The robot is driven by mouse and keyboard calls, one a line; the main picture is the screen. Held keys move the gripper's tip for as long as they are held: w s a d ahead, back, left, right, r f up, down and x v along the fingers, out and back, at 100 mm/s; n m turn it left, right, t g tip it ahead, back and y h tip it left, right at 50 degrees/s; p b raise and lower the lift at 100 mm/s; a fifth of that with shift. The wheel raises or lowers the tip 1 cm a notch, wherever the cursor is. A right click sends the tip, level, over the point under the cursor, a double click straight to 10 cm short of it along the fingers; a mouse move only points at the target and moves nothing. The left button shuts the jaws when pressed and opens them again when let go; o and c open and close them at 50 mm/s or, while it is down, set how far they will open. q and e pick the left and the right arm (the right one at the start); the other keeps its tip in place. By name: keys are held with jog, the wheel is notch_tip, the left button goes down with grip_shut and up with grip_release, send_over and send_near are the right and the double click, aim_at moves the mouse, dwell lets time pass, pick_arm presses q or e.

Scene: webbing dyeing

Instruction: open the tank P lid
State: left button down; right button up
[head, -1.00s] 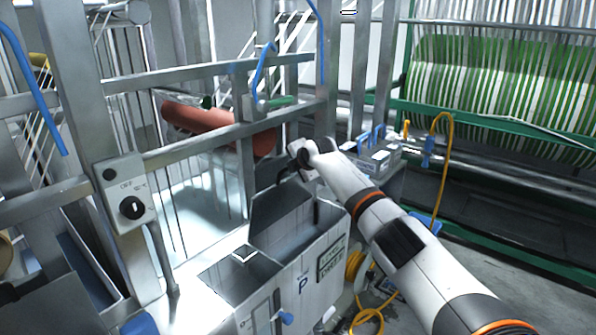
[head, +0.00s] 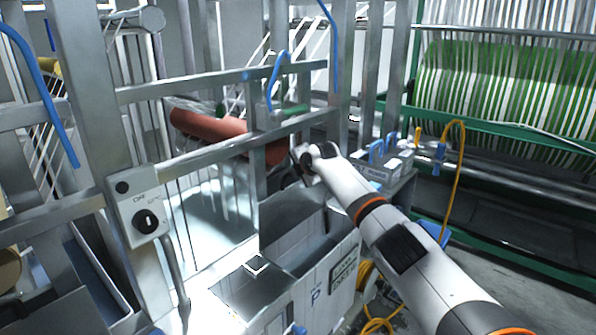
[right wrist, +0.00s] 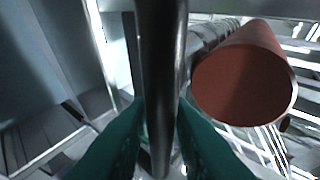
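Tank P (head: 318,300) is a pale metal box low in the middle of the head view, marked with a blue P and a sign. Its lid (head: 288,222) is a grey metal panel, raised and steeply tilted at the tank's back, with the opening (head: 252,285) uncovered in front. My right gripper (head: 303,168) is at the lid's upper edge. In the right wrist view, its green fingers (right wrist: 160,125) are shut around a dark round bar (right wrist: 162,60), which looks like the lid's handle. The handle is mostly hidden in the head view. My left gripper is out of view.
A metal frame with rails (head: 215,160) stands close behind the lid. A red-brown roller (head: 215,127), also in the right wrist view (right wrist: 243,85), lies behind the gripper. A switch box (head: 146,215) is at left. A yellow hose (head: 375,325) lies right of the tank.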

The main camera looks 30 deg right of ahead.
jog(key=shift+o, duration=1.1)
jog(key=b+v, duration=0.3)
jog(key=v, duration=0.9)
